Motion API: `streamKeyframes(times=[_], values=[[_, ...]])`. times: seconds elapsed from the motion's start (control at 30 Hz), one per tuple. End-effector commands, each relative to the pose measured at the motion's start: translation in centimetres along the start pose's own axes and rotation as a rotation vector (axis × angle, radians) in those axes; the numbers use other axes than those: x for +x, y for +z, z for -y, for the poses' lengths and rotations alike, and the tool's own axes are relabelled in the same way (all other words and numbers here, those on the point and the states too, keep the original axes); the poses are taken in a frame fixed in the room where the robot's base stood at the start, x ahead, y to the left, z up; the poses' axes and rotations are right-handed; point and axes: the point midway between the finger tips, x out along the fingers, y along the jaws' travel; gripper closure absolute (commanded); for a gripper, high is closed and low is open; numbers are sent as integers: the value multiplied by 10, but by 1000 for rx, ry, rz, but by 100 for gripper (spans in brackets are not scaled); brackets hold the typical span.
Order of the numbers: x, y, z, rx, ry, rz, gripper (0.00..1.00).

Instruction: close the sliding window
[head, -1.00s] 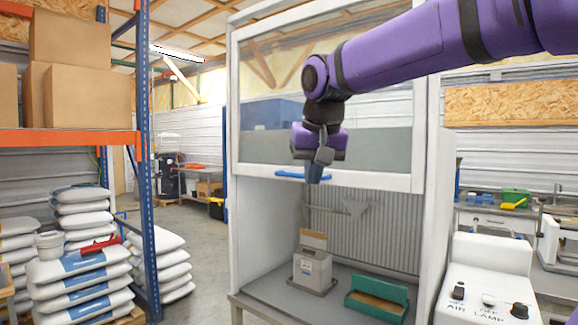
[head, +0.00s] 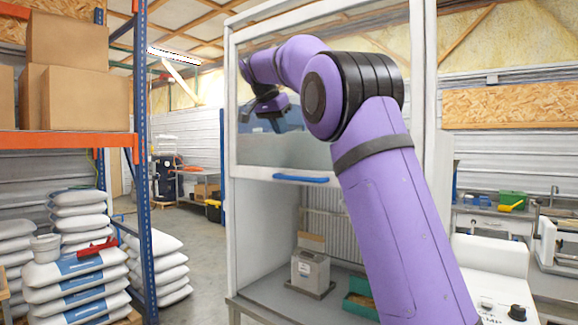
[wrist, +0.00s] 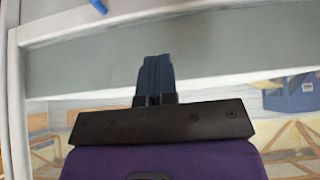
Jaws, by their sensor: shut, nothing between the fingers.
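The sliding window (head: 350,178) is a glass sash in a white frame, raised above the open front of a white cabinet. Its blue bar handle (head: 300,179) sits on the bottom rail. In the wrist view the handle (wrist: 99,5) shows only partly, at the top edge. My gripper (head: 277,124) is in front of the glass, above and a little left of the handle, apart from it. In the wrist view its dark blue fingers (wrist: 155,60) are together and empty, seen against the grey lower part of the pane. My arm hides the sash's right part.
Below the sash, a pale box (head: 311,270) and a green tray (head: 359,303) stand on the cabinet floor (head: 275,290). A white control box (head: 492,262) stands at right.

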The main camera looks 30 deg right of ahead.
Motion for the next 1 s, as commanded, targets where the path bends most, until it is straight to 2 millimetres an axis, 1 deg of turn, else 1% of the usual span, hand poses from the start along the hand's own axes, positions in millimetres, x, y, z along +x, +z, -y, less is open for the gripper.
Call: streamKeyframes(times=[0.13, 0.23, 0.67, 0.8, 1.0], values=[[8, -1, 1, 6, 5, -3, 100], [20, -1, 1, 6, 5, -2, 100], [100, 0, 0, 4, 6, 0, 100], [114, 13, 0, 2, 3, -1, 100], [126, 25, 0, 3, 2, -2, 100]])
